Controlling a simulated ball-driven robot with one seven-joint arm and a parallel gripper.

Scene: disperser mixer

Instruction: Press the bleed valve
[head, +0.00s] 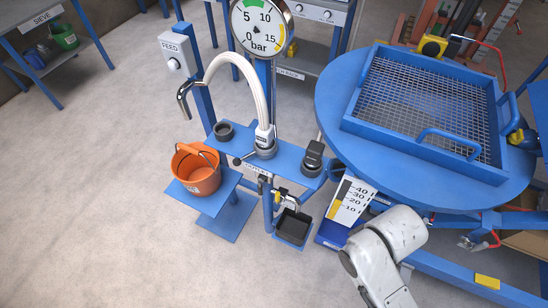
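No part is readably labelled as the bleed valve. A small metal tap with a yellow part (281,197) hangs under the blue bench (215,144), above a black catch tray (294,227). A black push-type block (313,157) stands at the bench's right end. Either could be the bleed valve; I cannot tell which. A round gauge marked bar (262,24) stands above, behind a white curved spout (255,85). My white arm is at the lower right, apart from these parts. My gripper is not in view.
An orange bucket (198,172) stands on a low blue stand at the left. A large round blue table (343,140) bears a mesh sieve tray (352,108) at the right. A scale board (348,203) stands near my arm. The floor at the left is clear.

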